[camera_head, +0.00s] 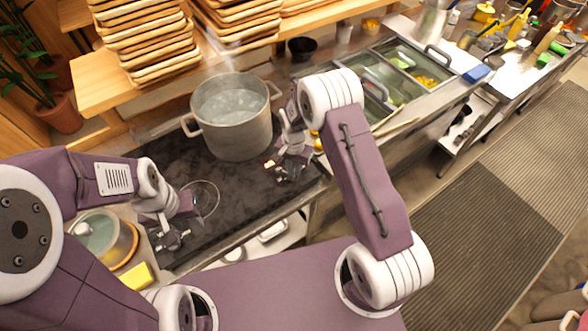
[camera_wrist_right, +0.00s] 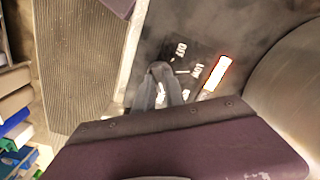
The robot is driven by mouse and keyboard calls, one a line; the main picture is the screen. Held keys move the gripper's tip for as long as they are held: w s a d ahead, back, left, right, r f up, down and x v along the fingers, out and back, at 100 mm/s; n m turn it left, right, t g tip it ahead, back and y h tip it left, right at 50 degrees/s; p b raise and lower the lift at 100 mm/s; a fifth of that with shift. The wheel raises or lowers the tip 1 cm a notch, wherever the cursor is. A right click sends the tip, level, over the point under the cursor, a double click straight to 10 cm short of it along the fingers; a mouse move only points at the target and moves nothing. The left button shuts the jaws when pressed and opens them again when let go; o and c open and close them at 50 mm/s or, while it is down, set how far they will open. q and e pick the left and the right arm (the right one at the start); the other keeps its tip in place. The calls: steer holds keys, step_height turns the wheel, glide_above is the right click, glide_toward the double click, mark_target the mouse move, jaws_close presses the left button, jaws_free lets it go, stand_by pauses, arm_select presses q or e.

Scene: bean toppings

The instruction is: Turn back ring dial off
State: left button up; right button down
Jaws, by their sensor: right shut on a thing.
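The black cooktop (camera_head: 225,215) carries a large metal pot (camera_head: 232,135) with steaming water at its back. My right gripper (camera_head: 287,172) is at the cooktop's right edge beside the pot. In the right wrist view my right gripper's fingers (camera_wrist_right: 161,88) are close together, shut on the back ring dial, which they mostly hide. White OFF and LOW marks (camera_wrist_right: 181,49) show around it. A lit panel with a red edge (camera_wrist_right: 217,74) is beside the dial. My left gripper (camera_head: 172,240) is empty and looks open, over the front left of the cooktop.
An empty ring outline (camera_head: 217,190) shows at the cooktop's front. A pot with liquid (camera_head: 97,232) and a yellow sponge (camera_head: 137,276) are at the left. Stacked wooden trays (camera_head: 150,40) stand behind.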

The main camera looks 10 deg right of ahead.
steer(key=n+b, duration=0.1)
steer(key=n, duration=0.5)
steer(key=shift+w+r, duration=0.1)
steer(key=shift+r, duration=0.05)
steer(key=n, duration=0.4)
steer(key=shift+b, duration=0.35)
steer(key=n, duration=0.3)
steer(key=shift+n, duration=0.3)
steer(key=n, duration=0.5)
steer(key=shift+n+b, duration=0.3)
steer(key=shift+b, duration=0.1)
steer(key=n, duration=0.5)
steer(key=shift+r, duration=0.1)
steer(key=shift+n, duration=0.4)
